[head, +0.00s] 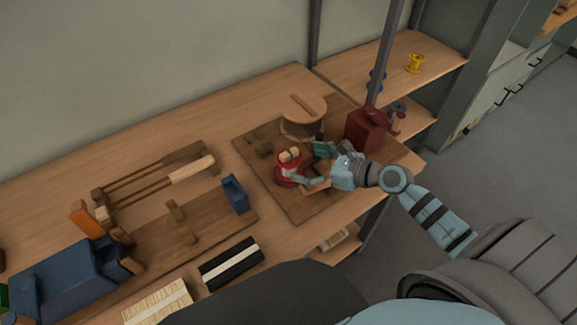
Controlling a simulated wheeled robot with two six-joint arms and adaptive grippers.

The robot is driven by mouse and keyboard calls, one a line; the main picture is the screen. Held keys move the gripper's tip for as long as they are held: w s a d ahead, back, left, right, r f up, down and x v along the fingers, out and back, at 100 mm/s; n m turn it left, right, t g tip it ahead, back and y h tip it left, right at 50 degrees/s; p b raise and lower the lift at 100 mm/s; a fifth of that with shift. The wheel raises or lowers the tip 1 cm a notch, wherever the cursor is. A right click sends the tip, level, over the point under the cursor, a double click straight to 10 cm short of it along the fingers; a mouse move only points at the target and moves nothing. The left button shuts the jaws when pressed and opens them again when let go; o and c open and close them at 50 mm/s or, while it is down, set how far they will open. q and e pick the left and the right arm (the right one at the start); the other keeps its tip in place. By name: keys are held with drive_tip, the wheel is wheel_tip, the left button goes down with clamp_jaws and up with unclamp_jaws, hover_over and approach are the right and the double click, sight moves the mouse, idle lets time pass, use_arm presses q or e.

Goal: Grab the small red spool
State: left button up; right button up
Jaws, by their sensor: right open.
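A small round red object (286,174), which looks like the red spool, sits on a dark wooden board (295,212) at the right part of the bench. A pale wooden piece (290,155) shows at its top. My right gripper (308,166) comes in from the right with its fingers apart, close beside the red object. One finger is on the near side and the other is farther back. The gripper hides part of the red object, and I cannot tell whether they touch. My left gripper is not in view.
A dark red box (365,130) stands behind my right gripper. A round wooden disc (303,107) is at the back. A yellow spool (415,63) stands on the back shelf (440,58).

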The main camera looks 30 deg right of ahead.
sight(294, 159)
drive_tip(key=shift+x, duration=0.9)
drive_tip(key=b+x, duration=0.2)
drive_tip(key=x, duration=0.2)
drive_tip(key=shift+w+a, duration=0.25)
drive_tip(key=shift+w, duration=0.1)
drive_tip(key=shift+s, duration=0.1)
drive_tip(key=c, duration=1.3)
drive_tip(key=shift+r, duration=0.15)
